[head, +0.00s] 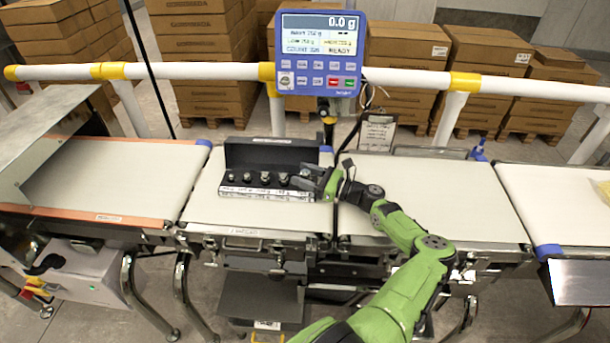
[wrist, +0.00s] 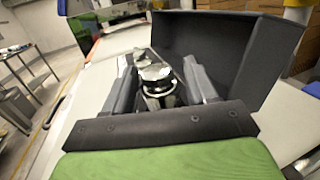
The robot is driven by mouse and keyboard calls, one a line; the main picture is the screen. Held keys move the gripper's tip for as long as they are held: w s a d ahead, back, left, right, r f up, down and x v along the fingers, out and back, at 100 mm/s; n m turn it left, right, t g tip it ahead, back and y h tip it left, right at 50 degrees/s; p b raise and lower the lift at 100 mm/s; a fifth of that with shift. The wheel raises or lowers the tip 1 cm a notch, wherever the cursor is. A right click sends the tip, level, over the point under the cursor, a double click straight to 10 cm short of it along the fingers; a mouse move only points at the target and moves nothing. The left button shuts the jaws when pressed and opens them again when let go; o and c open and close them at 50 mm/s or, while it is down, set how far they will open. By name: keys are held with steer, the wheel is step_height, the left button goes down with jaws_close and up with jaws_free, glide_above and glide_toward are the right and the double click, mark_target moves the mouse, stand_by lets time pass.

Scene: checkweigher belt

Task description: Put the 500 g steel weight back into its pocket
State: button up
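A dark case (head: 262,153) with its lid raised at the back stands on the middle belt. Several steel weights (head: 265,177) stand in a row along its front. My gripper (head: 318,182) is low at the case's right end. In the wrist view, a shiny steel weight (wrist: 157,76) with a knob top stands between the two dark fingers of my gripper (wrist: 160,78). Whether the fingers touch it is unclear. Its marking cannot be read, and its base and any pocket under it are hidden. The open lid (wrist: 225,50) rises behind and to the right of the fingers.
A blue weighing display (head: 318,52) reading 0.0 g stands on a post behind the case. A white rail (head: 215,71) runs behind the belts. The left belt (head: 115,175) and the belt right of my gripper (head: 440,195) have clear surfaces. Stacked cartons stand beyond.

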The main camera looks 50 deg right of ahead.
steer(key=shift+o, duration=0.8)
steer(key=shift+r, duration=0.15)
steer(key=shift+s+d, duration=0.15)
steer(key=shift+s, duration=0.15)
steer(key=v, duration=0.7)
steer(key=shift+r, duration=0.1)
